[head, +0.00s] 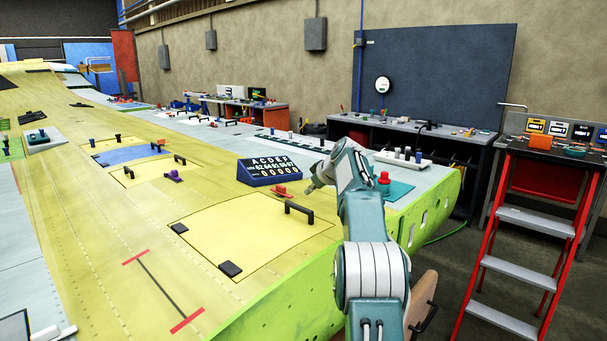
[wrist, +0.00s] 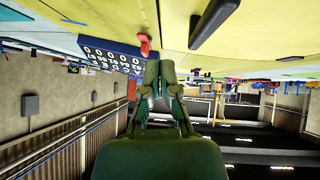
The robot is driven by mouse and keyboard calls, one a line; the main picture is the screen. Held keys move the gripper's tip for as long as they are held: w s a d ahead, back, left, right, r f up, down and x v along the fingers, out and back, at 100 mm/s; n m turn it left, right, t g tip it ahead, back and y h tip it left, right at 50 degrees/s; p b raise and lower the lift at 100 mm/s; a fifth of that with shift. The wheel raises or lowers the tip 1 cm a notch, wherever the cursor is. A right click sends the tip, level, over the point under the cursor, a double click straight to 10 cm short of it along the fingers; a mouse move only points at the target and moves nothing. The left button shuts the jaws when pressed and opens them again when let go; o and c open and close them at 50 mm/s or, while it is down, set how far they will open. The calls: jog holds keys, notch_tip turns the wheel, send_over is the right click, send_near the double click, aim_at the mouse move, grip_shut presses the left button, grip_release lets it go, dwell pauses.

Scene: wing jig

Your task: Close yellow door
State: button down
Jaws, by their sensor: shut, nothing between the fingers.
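A large pale yellow door (head: 245,235) lies flat in the yellow wing skin in the head view, with a dark outline around it. It has a black bar handle (head: 299,212) at its right side and two black hinge blocks on its left and near edges. The handle also shows in the wrist view (wrist: 220,22), where the picture is upside down. A red latch (head: 279,190) sits just beyond the door, also in the wrist view (wrist: 145,46). My gripper (head: 312,187) is shut and empty, beyond the handle and close to the latch. I cannot tell whether it touches anything.
A blue lettered box (head: 269,171) stands left of my gripper. A smaller yellow panel (head: 152,172) lies further left. A red stepladder (head: 522,240) stands on the floor at right.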

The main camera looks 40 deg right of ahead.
jog(key=shift+d+f+y, duration=0.2)
jog(key=shift+f+y, duration=0.05)
jog(key=shift+f, duration=0.6)
jog(key=shift+d+f+y, duration=0.2)
jog(key=shift+f+y, duration=0.05)
jog(key=shift+f, duration=0.55)
jog(key=v, duration=1.1)
jog(key=shift+s+r, duration=0.15)
jog(key=shift+r, duration=0.15)
jog(key=shift+s+d, duration=0.1)
